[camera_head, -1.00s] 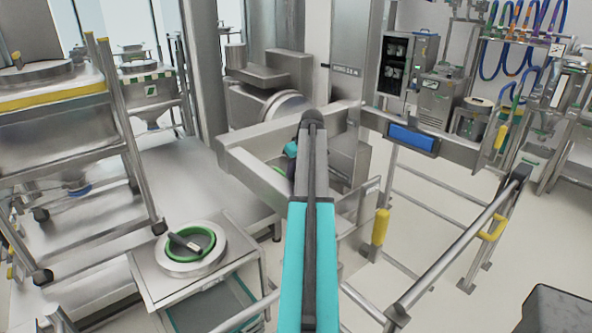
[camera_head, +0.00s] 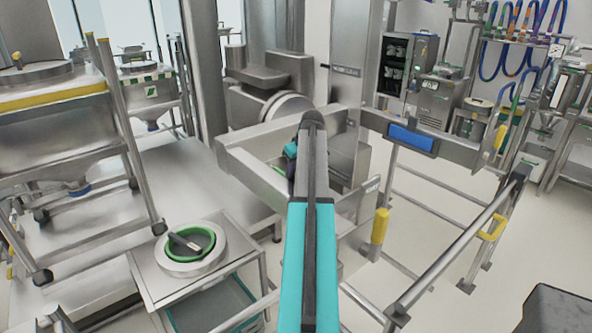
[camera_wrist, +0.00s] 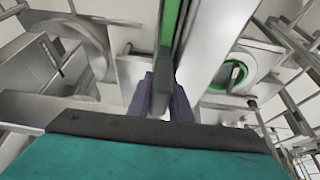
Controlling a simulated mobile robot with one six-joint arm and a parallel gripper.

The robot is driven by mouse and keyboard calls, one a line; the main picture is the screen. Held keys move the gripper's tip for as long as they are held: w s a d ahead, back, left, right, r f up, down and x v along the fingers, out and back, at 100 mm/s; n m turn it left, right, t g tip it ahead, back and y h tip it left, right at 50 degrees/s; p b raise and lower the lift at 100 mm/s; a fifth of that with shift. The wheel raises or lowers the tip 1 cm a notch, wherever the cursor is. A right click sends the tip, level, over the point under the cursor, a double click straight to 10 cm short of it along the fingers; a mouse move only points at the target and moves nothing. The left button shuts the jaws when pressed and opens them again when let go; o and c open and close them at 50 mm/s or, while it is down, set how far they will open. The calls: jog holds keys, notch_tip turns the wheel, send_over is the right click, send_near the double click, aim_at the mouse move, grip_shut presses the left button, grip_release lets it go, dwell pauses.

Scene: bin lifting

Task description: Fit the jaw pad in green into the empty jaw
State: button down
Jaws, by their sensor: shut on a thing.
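In the wrist view my gripper (camera_wrist: 161,100) has its two purple-grey fingers closed around a dark grey block. A long green strip (camera_wrist: 169,25) with dark edging runs upward from this block; together they look like the green jaw pad. A pale metal bar (camera_wrist: 199,45) lies close along its right side; I cannot tell whether they touch. In the head view my own arm hides the gripper and most of the pad. The lifter's metal jaw frame (camera_head: 243,165) shows around my arm there, and the seat of the empty jaw is not clear.
A trolley (camera_head: 150,275) at lower left carries a round metal piece with a green ring (camera_head: 207,236) and a dark handle. Guard rails (camera_head: 440,265) with yellow grips stand at right. A blue display (camera_head: 411,138) is on the lifter's crossbeam.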

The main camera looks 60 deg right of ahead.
jog(key=shift+s+a+f, duration=0.2)
jog(key=shift+f, duration=0.4)
jog(key=shift+s+a+f, duration=0.15)
jog(key=shift+a+f, duration=0.05)
jog(key=shift+f, duration=0.4)
jog(key=c, duration=1.5)
grip_release()
jog(key=shift+c, duration=0.2)
jog(key=shift+f, duration=0.1)
jog(key=shift+s+r+b, duration=0.15)
jog(key=shift+r+b, duration=0.35)
jog(key=shift+r, duration=0.45)
jog(key=w+b+v, duration=0.1)
jog(key=b+v, duration=0.1)
jog(key=v, duration=1.2)
jog(key=shift+d+r, duration=0.25)
jog(key=shift+d, duration=0.15)
jog(key=shift+s+f, duration=0.1)
